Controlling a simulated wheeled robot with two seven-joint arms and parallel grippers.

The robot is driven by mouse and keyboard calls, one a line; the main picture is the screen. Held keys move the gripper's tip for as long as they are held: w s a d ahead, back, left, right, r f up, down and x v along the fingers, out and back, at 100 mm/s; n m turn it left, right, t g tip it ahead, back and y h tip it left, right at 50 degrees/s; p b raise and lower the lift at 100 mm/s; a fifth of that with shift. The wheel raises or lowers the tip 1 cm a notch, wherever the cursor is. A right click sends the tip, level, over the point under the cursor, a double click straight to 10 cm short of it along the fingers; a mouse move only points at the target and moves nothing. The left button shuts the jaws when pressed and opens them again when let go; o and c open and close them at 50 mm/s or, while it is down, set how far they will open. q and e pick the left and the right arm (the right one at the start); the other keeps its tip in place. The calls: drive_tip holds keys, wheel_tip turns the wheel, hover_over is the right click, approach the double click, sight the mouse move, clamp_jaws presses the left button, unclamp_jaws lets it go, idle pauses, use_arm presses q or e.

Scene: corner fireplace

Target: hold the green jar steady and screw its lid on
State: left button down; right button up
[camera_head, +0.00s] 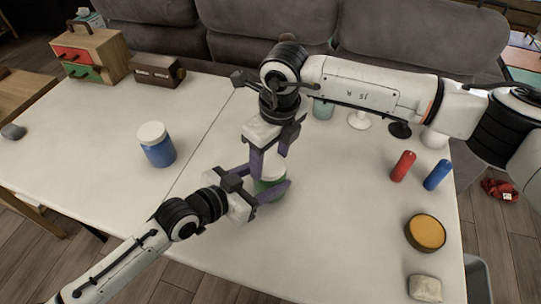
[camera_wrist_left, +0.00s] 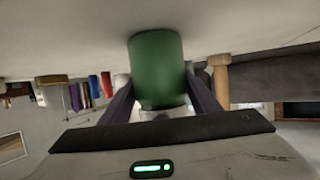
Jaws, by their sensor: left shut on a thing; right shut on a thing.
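The green jar (camera_head: 268,186) stands on the white table near its middle, mostly hidden by my grippers in the head view. It shows large in the left wrist view (camera_wrist_left: 156,65), where the picture is upside down. My left gripper (camera_head: 262,183) is shut on the jar's sides, one finger on each side. My right gripper (camera_head: 270,160) points down from above the jar and is shut on a pale thing, likely the lid, which is mostly hidden between its fingers. I cannot tell whether the lid is seated on the jar.
A blue jar with a white lid (camera_head: 156,145) stands to the left. A red cylinder (camera_head: 403,166), a blue cylinder (camera_head: 437,175), a round orange-topped tin (camera_head: 426,233) and a pale block (camera_head: 424,288) are at the right. A small drawer box (camera_head: 90,55) stands at the back left.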

drive_tip(key=m, duration=0.4)
drive_tip(key=shift+a, duration=0.1)
drive_tip(key=m+h, duration=0.1)
drive_tip(key=m, duration=0.3)
drive_tip(key=shift+a+m, duration=0.1)
drive_tip(key=shift+m, duration=0.2)
drive_tip(key=m, duration=0.6)
drive_tip(key=shift+m+h, duration=0.3)
drive_tip(key=shift+m, duration=0.1)
drive_tip(key=m, duration=0.7)
drive_tip(key=shift+a+h, duration=0.1)
drive_tip(key=shift+h, duration=0.2)
use_arm(q)
drive_tip(key=shift+f, duration=0.1)
use_arm(e)
drive_tip(key=m+g, duration=0.1)
drive_tip(key=m, duration=0.6)
drive_tip(key=shift+w, duration=0.1)
drive_tip(key=o, duration=1.1)
drive_tip(key=shift+c, duration=0.2)
wheel_tip(320, 180, up, 12)
drive_tip(key=a, duration=0.1)
drive_tip(key=shift+a, duration=0.15)
